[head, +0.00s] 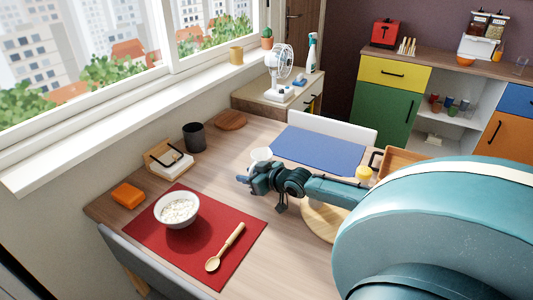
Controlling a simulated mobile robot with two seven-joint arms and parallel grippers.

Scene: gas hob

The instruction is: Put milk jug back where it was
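A small white vessel (261,155), which looks like the milk jug, shows just behind my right gripper near the middle of the table. Its lower part is hidden by the gripper, so I cannot tell whether they touch. My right gripper (242,180) reaches in from the right above the table, its fingertips pointing left. The fingers are small and dark here, and their opening does not show clearly. A white bowl (177,211) with pale food stands on the red mat (240,258). My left gripper is not in view.
A wooden spoon (225,247) lies on the mat. A blue mat (320,150) lies beyond; a round board (318,222) lies under my arm.

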